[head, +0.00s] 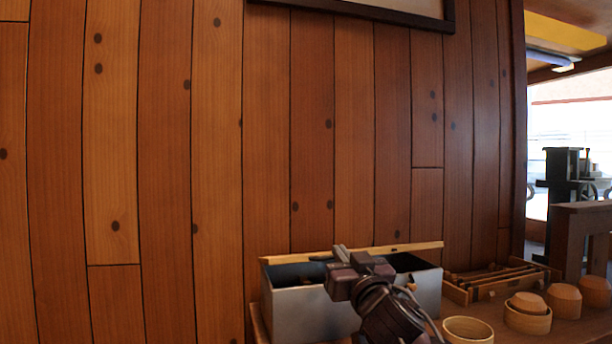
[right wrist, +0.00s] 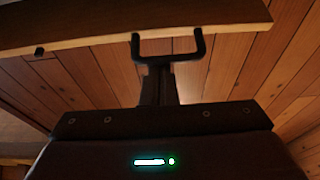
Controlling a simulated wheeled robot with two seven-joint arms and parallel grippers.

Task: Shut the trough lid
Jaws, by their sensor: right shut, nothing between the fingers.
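The trough (head: 310,318) is a grey, box-like container standing against the plank wall. Its dark inside shows, so it is open. The lid (head: 415,246) shows as a thin, pale wooden strip along the trough's back top edge. I see it nearly edge-on, and its exact angle is unclear. My right gripper (head: 340,251) is shut and empty, over the trough with its tips at the lid strip. In the right wrist view its forked tips (right wrist: 168,48) overlap the lower edge of the wooden lid (right wrist: 100,28). I cannot tell whether they touch. My left gripper is out of view.
A wooden tray (head: 490,292) with dark rods stands right of the trough. Round wooden bowls (head: 468,331) and several turned wooden pieces (head: 565,301) sit at the right. The plank wall (head: 215,150) is close behind the trough. A dark machine (head: 562,175) stands farther back.

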